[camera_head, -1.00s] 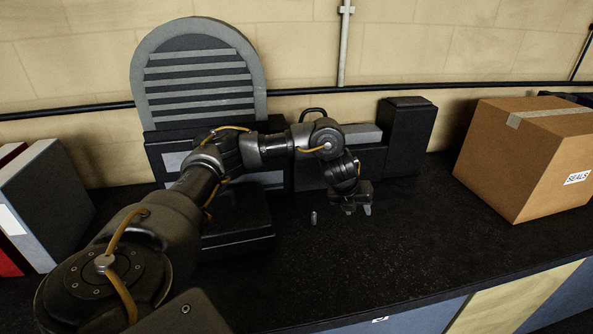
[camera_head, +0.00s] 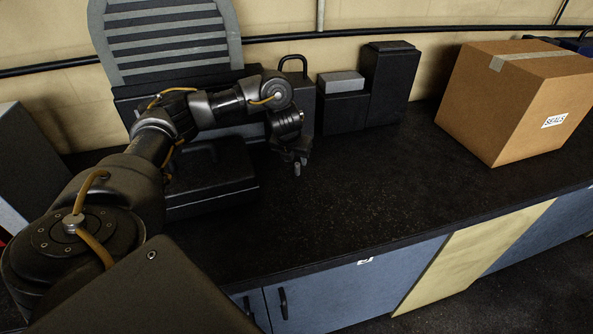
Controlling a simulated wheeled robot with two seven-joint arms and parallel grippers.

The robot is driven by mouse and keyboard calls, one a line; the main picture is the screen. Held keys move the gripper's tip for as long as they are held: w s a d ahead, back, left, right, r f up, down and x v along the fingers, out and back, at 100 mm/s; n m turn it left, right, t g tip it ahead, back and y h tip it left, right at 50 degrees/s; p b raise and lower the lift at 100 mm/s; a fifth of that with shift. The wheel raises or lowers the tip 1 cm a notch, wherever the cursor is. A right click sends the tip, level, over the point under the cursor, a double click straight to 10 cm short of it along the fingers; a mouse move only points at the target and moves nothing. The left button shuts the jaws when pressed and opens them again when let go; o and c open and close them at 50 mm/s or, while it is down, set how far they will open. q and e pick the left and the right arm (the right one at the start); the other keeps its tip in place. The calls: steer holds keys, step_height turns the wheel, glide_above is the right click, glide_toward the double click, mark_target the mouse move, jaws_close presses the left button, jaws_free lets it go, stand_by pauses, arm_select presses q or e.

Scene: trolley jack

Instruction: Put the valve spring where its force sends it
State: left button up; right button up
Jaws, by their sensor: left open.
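A small grey metal cylinder (camera_head: 297,169), which looks like the valve spring, stands upright on the black worktop. My left gripper (camera_head: 294,158) is open and points down right at the cylinder. Its fingers are small and dark here, and I cannot tell whether the cylinder is between them or just in front of them. My right gripper is not in view.
A black case (camera_head: 205,180) lies left of the gripper, under my left arm. Behind stand a louvred grey panel (camera_head: 170,45), a grey-topped black block (camera_head: 342,105) and a taller black box (camera_head: 390,85). A "SEALS" carton (camera_head: 490,110) stands right. The worktop's middle is clear.

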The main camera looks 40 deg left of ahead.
mark_target(297, 164)
arm_select(q)
steer(key=p+x, duration=0.1)
steer(key=x, duration=0.3)
steer(key=shift+w+d+f+p, duration=0.1)
steer(key=shift+f+p, duration=0.1)
steer(key=shift+p, duration=0.1)
steer(key=shift+w+f, duration=0.1)
steer(key=shift+f, duration=0.25)
steer(key=shift+r, duration=0.1)
steer(key=shift+c, duration=0.4)
jaws_close()
